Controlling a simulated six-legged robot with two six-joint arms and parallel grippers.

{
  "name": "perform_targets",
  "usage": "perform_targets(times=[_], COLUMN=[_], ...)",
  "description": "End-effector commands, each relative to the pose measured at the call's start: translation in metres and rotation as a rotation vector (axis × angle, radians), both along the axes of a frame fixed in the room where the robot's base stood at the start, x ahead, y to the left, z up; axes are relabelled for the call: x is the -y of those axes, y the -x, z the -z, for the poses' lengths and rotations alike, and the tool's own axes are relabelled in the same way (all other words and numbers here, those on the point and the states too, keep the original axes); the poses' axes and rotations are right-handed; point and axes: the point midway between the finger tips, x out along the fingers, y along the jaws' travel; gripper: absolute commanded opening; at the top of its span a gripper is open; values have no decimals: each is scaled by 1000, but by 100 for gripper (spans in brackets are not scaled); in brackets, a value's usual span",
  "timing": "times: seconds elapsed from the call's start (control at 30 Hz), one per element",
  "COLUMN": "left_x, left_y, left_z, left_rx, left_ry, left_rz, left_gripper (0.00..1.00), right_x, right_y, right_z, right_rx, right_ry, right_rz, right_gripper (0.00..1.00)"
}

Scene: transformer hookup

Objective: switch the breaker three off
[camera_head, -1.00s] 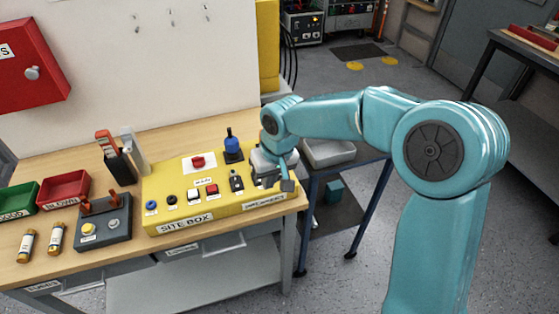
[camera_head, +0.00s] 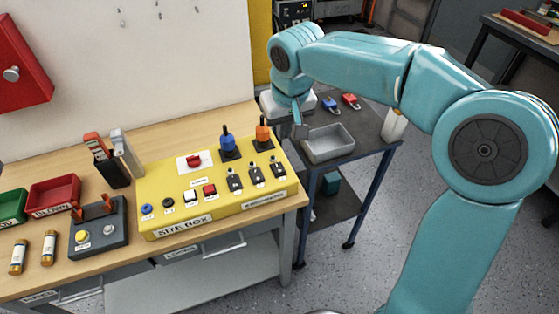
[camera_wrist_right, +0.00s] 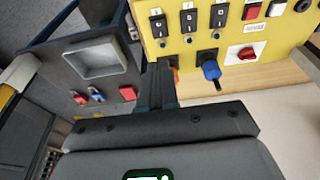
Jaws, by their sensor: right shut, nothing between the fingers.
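The yellow site box (camera_head: 160,212) sits on the wooden bench. Three black breaker switches stand in a row on its right half. The one farthest right (camera_head: 279,169), likely breaker three, also shows in the right wrist view (camera_wrist_right: 157,22). The middle breaker (camera_head: 256,172) and the left breaker (camera_head: 235,181) are beside it. Their numbers and lever positions are too small to read surely. My right gripper (camera_head: 301,131) is shut and empty, above and beyond the box's right end, apart from the breakers. Its fingers (camera_wrist_right: 160,85) point toward the box's edge in the wrist view. My left gripper is out of view.
An orange handle (camera_head: 262,130) and a blue handle (camera_head: 228,140) rise behind the breakers, close to my right gripper. A grey tray (camera_head: 328,146) and red and blue padlocks (camera_head: 350,101) lie on the dark side table.

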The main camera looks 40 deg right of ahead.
Motion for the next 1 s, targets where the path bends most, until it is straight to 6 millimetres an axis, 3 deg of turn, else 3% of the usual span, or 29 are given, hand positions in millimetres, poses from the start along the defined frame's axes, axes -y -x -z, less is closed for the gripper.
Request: perform_targets(times=[0.47,0.6,0.8,1.0], left_x=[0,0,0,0], left_y=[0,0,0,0], left_z=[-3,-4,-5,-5], left_rx=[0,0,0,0], left_ry=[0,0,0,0], left_rz=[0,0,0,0], left_gripper=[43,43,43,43], right_x=[5,4,3,3], right_y=[-24,-21,-19,-20], right_z=[94,114,129,130], right_rx=[-6,-4,-3,-1], right_ry=[0,0,-1,0], right_rz=[-1,-2,0,-1], right_gripper=[0,0,0,0])
